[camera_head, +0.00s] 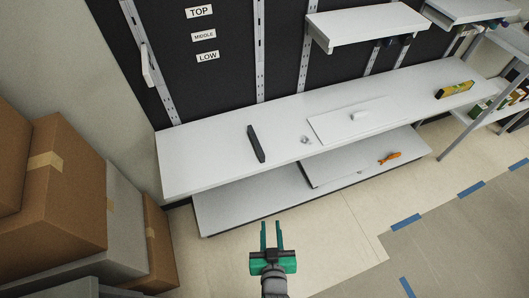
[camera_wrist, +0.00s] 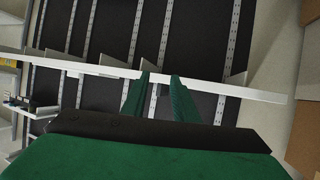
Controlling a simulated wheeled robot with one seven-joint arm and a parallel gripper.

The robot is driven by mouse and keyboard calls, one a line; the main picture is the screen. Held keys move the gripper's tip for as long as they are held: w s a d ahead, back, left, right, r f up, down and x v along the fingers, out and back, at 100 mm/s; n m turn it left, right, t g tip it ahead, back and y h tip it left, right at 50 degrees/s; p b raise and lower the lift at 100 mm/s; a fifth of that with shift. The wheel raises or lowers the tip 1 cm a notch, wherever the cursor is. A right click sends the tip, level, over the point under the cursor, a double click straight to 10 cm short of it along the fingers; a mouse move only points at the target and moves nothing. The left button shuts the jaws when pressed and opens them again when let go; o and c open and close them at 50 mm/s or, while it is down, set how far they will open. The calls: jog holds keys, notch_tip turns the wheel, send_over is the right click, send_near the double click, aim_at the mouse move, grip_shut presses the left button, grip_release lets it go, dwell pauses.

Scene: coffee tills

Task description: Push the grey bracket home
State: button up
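A light grey bracket (camera_head: 148,66) sits on the leftmost slotted upright (camera_head: 152,60) of the dark wall panel, left of the labels. It looks tilted; I cannot tell how far it is seated in the slots. My gripper (camera_head: 271,236) is in front of the shelving, low and well to the right of the bracket, apart from everything. Its two green fingers stand apart with nothing between them. In the wrist view my gripper (camera_wrist: 160,85) also shows its fingers apart, pointing toward a long white shelf edge (camera_wrist: 210,86) and slotted uprights. I cannot single out the bracket there.
The long white shelf (camera_head: 205,160) holds a black bar (camera_head: 256,143), a small metal part (camera_head: 305,140), a white board (camera_head: 335,125) and a yellow level (camera_head: 454,90). An orange tool (camera_head: 389,158) lies below. Cardboard boxes (camera_head: 60,180) crowd the left. Floor at right is clear.

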jog(key=w+r+n+g+y, duration=0.1)
jog(key=w+r+y, duration=0.1)
jog(key=w, duration=1.2)
jog(key=n+g+y, duration=0.2)
send_near(259, 146)
jog(key=x, duration=0.2)
jog(key=shift+w+a+f, duration=0.35)
jog(key=shift+w+a, duration=0.1)
jog(key=x, duration=0.7)
jog(key=shift+w+d, duration=0.1)
jog(key=shift+d, duration=0.15)
grip_shut()
jog(key=shift+w+r, duration=0.1)
jog(key=shift+r, duration=2.45)
jog(key=shift+a, duration=0.1)
